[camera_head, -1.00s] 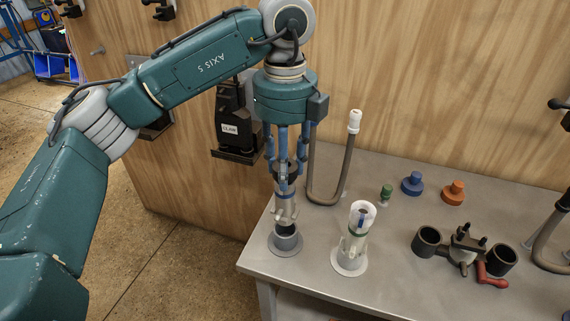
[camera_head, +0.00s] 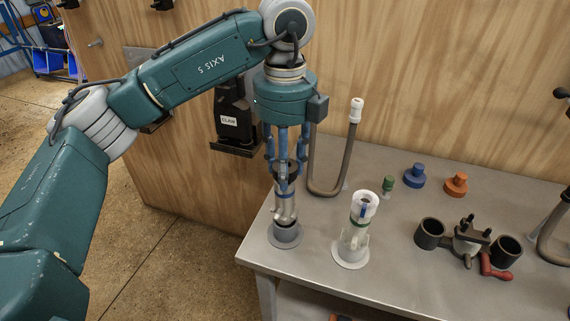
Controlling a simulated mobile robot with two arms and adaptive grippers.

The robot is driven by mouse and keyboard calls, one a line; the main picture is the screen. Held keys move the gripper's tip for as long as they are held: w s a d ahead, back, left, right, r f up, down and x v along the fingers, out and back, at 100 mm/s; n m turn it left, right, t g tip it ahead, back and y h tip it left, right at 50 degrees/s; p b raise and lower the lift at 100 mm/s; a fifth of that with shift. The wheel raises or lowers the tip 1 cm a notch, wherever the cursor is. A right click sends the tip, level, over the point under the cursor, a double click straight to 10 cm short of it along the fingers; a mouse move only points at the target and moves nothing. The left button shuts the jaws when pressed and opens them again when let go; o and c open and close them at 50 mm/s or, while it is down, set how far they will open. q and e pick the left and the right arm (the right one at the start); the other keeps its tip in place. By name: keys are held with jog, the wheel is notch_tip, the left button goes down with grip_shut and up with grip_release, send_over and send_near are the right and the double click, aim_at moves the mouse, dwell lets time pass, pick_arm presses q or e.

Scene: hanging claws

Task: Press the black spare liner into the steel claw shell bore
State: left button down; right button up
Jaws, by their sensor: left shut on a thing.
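My left gripper (camera_head: 285,185), blue-fingered and pointing down, is shut on the upper part of the steel claw shell (camera_head: 286,207). The shell is upright above a grey round holder (camera_head: 286,238) near the table's front left corner. A narrow dark band, apparently the black spare liner (camera_head: 286,224), shows between the shell's lower end and the holder. Most of the liner is hidden, and I cannot tell how far it sits in the bore. My right gripper is out of view.
A bent hose (camera_head: 342,170) rises behind. Blue (camera_head: 414,176), orange (camera_head: 456,185) and green (camera_head: 387,186) plugs and a black clamp fixture (camera_head: 467,243) are farther right.

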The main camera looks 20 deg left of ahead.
pick_arm(q)
jog(key=shift+f+b, duration=1.1)
jog(key=shift+f, duration=0.45)
jog(key=c, duration=1.2)
grip_release()
jog(key=shift+s, duration=0.1)
jog(key=shift+o, duration=0.6)
jog(key=shift+f, duration=0.1)
